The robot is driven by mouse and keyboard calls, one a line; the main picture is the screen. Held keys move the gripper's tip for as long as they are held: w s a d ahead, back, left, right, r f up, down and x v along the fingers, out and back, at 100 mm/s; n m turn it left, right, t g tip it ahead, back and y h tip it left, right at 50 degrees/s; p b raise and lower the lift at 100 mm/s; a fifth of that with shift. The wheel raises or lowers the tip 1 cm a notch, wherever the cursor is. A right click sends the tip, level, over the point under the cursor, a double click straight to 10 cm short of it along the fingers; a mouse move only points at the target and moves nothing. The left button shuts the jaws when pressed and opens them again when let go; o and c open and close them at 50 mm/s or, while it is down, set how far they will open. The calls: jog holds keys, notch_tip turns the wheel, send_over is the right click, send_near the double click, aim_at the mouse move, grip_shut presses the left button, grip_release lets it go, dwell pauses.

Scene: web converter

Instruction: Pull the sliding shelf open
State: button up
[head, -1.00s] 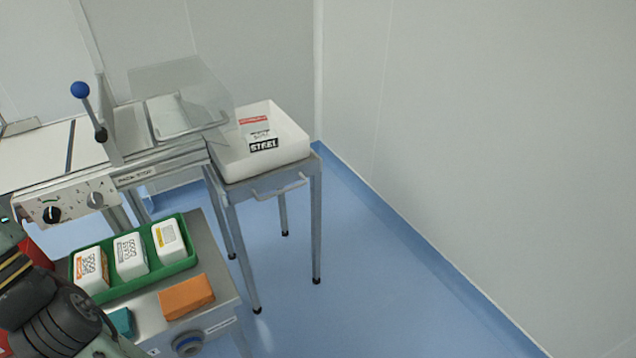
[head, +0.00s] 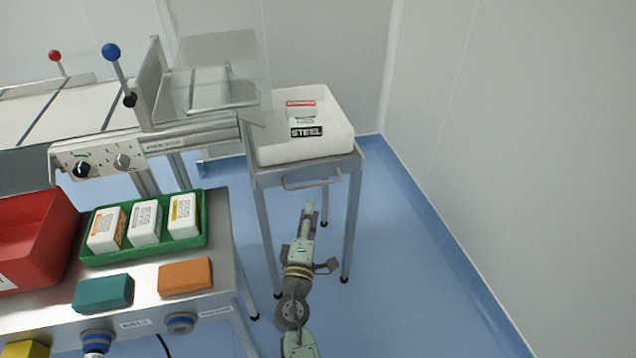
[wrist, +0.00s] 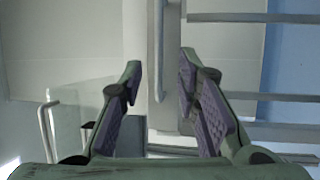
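The sliding shelf (head: 263,178) is the metal stand at the right end of the machine, carrying a white bin (head: 345,135). A bar handle (head: 312,184) runs along its front edge. My gripper (head: 309,208) is in front of and below the handle in the head view, pointing towards the stand. In the wrist view my gripper (wrist: 160,78) is open, with its purple-padded fingers apart. A long bar that looks like the handle (wrist: 158,45) shows between the fingers, upright in this turned view. Nothing is gripped. I cannot tell the exact gap to the handle.
A steel table (head: 222,240) at the left holds a green tray (head: 205,235) with white packs, a red bin (head: 35,235) and coloured blocks. The machine's panel (head: 100,160) stands behind it. Blue floor (head: 415,260) is free right of the stand, up to the wall.

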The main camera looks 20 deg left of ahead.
aim_at(314, 184)
jog(key=p+x, duration=0.2)
jog(key=x, duration=0.7)
jog(key=shift+w+r+p, duration=0.1)
jog(key=shift+w+p, duration=0.1)
jog(key=shift+p, duration=0.1)
grip_shut()
dwell(0.4)
